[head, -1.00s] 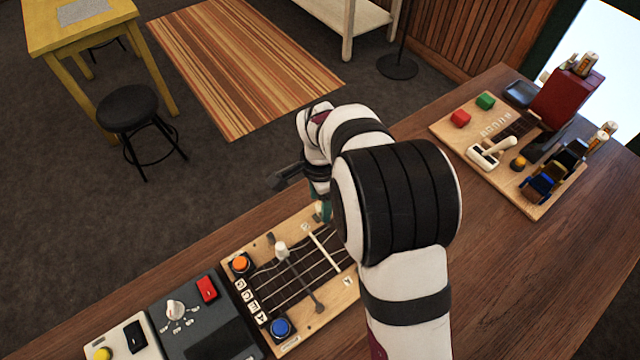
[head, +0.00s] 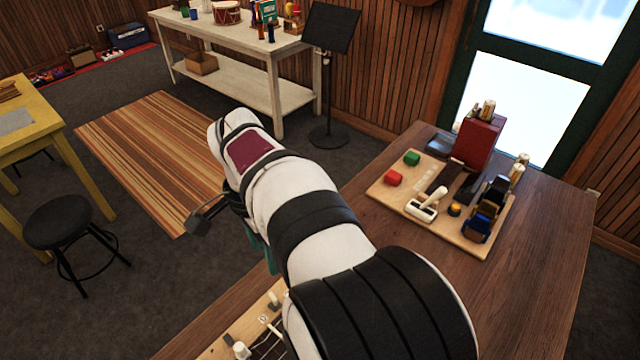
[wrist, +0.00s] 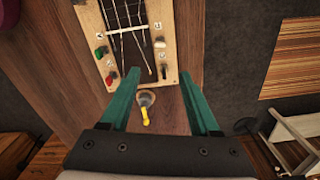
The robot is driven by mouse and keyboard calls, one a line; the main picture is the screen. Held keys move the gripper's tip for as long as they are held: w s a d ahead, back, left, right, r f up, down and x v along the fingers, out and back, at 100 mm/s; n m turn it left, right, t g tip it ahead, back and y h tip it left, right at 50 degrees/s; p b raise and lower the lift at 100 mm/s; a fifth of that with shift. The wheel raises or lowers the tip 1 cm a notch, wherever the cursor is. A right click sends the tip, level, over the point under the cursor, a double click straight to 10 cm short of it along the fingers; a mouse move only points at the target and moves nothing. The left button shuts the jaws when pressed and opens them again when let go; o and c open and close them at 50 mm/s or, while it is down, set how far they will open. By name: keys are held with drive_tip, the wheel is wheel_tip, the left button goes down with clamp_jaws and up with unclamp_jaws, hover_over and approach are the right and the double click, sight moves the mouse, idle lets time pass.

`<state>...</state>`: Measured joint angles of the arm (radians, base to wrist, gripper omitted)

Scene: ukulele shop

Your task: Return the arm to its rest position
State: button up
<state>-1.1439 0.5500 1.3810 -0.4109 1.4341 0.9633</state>
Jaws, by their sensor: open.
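My gripper (wrist: 158,100) shows in the wrist view with its two green fingers spread apart and nothing between them. It hangs above the wooden bench and the end of a wooden string board (wrist: 173,78). In the head view my white and black arm reaches up and left over the bench (head: 500,300); the fingers are mostly hidden behind it, with only a bit of green showing. The same string board (head: 215,345) shows at the bottom edge of the head view, largely hidden by my arm.
A small yellow-tipped piece (wrist: 146,108) shows beyond the board's end. A second board (head: 400,205) with red and green blocks, tools and a dark red box (head: 480,142) stands at the bench's right. A black stool (head: 58,222) and music stand (head: 332,30) are on the floor.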

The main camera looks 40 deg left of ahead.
drive_tip(key=w+d+r+m, duration=0.1)
drive_tip(key=w+d+r, duration=0.15)
drive_tip(key=d, duration=0.35)
drive_tip(key=w+d+r, duration=0.1)
drive_tip(key=w+d, duration=0.2)
drive_tip(key=d, duration=0.3)
drive_tip(key=s+d+r+m, duration=0.1)
drive_tip(key=s+d+r, duration=0.1)
drive_tip(key=d, duration=1.4)
drive_tip(key=s+d+f+m+y, duration=0.1)
drive_tip(key=s+d+f, duration=0.3)
drive_tip(key=s+d, duration=0.5)
drive_tip(key=shift+s+d+y, duration=0.25)
drive_tip(key=shift+d+y, duration=0.15)
drive_tip(key=shift+d, duration=0.1)
